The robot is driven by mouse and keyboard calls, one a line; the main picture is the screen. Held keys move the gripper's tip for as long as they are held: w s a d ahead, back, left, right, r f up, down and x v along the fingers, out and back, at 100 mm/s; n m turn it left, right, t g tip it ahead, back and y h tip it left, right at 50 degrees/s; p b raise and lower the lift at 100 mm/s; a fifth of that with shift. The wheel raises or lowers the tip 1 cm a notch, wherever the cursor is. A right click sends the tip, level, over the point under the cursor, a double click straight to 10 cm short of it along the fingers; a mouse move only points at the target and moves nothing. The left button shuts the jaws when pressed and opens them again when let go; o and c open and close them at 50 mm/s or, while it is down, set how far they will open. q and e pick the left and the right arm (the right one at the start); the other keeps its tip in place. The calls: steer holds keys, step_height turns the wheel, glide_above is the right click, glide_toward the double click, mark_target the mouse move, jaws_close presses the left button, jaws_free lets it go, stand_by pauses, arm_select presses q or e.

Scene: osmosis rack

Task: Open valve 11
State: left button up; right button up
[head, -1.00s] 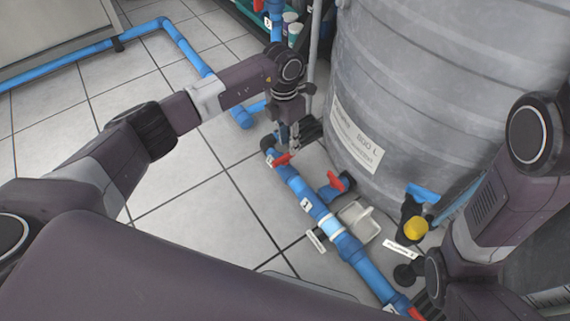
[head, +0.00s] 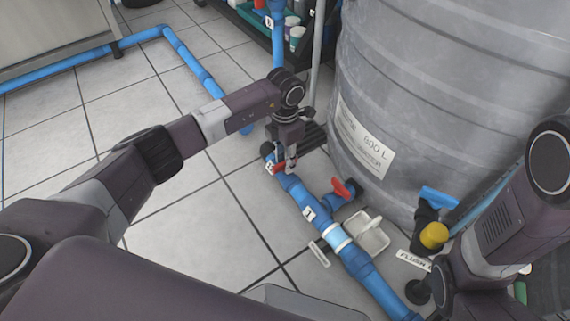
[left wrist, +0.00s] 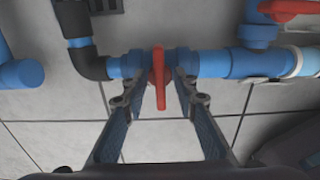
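The valve at the far end of the blue pipe has a red handle (head: 276,168), partly hidden by my left gripper (head: 288,166). A small white label (head: 269,160) beside it is too small to read surely. In the left wrist view the red handle (left wrist: 159,82) lies across the pipe, at right angles to it. My left gripper (left wrist: 161,92) is open, with one finger on each side of the handle and a visible gap to each. My right arm comes in at the right edge; its fingers are out of the picture.
A second red-handled valve (head: 347,188) branches off toward the big grey tank (head: 425,100). A label "1" (head: 309,213) is on the blue pipe (head: 360,268). A white tray (head: 371,238) and a yellow cap (head: 434,235) are nearby. The tiled floor (head: 190,235) left of the pipe is clear.

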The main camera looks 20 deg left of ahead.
arm_select(q)
jaws_close()
stand_by(0.4)
